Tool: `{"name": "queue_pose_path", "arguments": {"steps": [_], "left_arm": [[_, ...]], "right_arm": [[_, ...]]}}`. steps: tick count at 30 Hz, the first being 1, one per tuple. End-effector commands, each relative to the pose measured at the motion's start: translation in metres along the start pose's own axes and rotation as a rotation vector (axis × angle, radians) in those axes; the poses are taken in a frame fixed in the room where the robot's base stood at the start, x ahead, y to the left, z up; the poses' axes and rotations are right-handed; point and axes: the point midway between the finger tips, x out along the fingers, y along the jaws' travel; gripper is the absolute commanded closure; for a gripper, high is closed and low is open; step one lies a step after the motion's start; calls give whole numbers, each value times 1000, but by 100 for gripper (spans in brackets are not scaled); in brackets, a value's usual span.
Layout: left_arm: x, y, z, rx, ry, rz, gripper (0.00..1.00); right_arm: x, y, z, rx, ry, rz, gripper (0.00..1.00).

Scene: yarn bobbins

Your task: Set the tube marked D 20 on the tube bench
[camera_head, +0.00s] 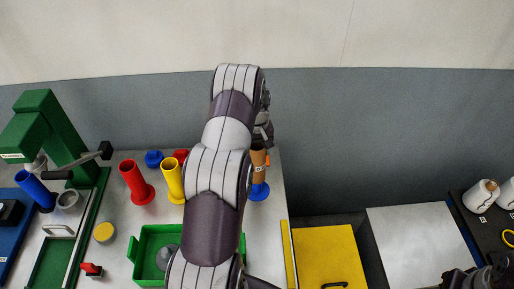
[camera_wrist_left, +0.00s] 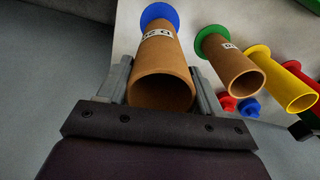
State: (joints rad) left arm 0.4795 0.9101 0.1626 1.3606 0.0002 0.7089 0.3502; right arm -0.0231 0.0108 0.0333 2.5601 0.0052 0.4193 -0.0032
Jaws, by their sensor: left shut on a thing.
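My left gripper (camera_head: 262,140) is shut on a brown tube (camera_head: 259,160) with a blue flange (camera_head: 259,191). In the left wrist view the tube (camera_wrist_left: 163,62) lies between the two fingers, its open end towards the camera. A white label (camera_wrist_left: 158,34) on it starts with D; the rest is hard to read. The flange is over the right edge of the pale bench (camera_head: 210,222); I cannot tell whether it touches. My right gripper (camera_head: 478,278) is partly in view at the bottom right, its jaws unclear.
A red tube (camera_head: 132,177) and a yellow tube (camera_head: 173,178) stand on the bench. A brown tube with a green flange (camera_wrist_left: 232,62) is near the held one. A green tray (camera_head: 146,240), a green press (camera_head: 50,125) and a yellow box (camera_head: 325,255) are around.

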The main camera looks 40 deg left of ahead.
Motion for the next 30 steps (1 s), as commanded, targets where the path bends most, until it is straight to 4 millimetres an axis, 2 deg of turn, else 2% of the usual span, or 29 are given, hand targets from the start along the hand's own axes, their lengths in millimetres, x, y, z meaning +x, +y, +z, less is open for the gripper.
{"name": "queue_pose_path", "arguments": {"steps": [5,24,30], "left_arm": [[7,0,0,0,1,0,81],[66,0,0,0,1,0,81],[76,0,0,0,0,0,81]], "right_arm": [[7,0,1,0,0,0,65],[51,0,6,0,0,0,65],[57,0,7,0,0,0,65]]}}
